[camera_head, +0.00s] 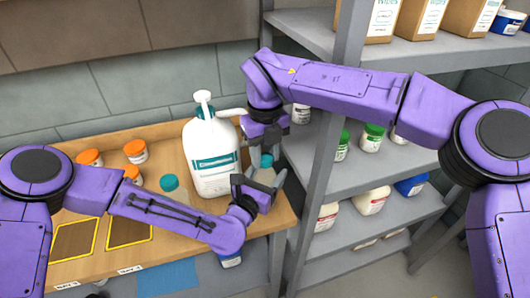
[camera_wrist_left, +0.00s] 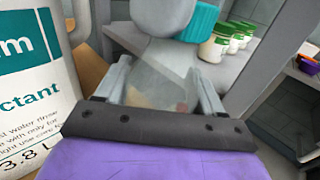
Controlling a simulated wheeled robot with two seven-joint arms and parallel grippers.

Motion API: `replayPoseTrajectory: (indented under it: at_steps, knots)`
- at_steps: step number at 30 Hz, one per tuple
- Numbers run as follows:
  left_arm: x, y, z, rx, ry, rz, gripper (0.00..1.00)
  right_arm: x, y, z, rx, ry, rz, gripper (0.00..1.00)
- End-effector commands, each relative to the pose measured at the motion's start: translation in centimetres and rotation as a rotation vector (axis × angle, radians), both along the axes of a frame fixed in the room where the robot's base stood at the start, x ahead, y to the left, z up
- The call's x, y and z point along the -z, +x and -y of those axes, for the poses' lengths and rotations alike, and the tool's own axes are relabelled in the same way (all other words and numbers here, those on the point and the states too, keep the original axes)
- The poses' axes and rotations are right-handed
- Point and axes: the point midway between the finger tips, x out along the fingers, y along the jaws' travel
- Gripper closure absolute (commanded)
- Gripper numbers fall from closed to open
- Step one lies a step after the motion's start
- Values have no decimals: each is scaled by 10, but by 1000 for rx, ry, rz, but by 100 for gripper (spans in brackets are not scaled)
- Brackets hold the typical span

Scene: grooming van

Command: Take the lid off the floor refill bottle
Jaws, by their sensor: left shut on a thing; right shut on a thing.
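The refill bottle (camera_head: 265,176) is a small translucent bottle with a teal lid (camera_head: 267,160), near the right end of the wooden bench. My left gripper (camera_head: 256,190) is shut on its body from the front. In the left wrist view the clear body (camera_wrist_left: 155,88) sits between the fingers, and the ribbed teal lid (camera_wrist_left: 200,22) shows above and to the right. My right gripper (camera_head: 266,150) comes down from above and is shut on the lid. Grey parts of it hide the bottle's neck, so I cannot tell whether lid and bottle touch.
A large white pump jug (camera_head: 210,160) stands close left of the grippers. Another teal-capped bottle (camera_head: 173,187) and several orange-lidded jars (camera_head: 136,150) stand further left. Yellow-framed mats (camera_head: 75,241) lie on the bench (camera_head: 165,140). A grey shelf rack (camera_head: 300,170) with jars borders the right.

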Motion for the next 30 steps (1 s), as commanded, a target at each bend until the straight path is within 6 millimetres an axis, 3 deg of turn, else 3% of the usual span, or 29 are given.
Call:
replayPoseTrajectory:
  at_steps: [30]
  knots:
    - [0, 0, 0, 0, 0, 0, 100, -22, 0, 0, 1, 0, 0, 98]
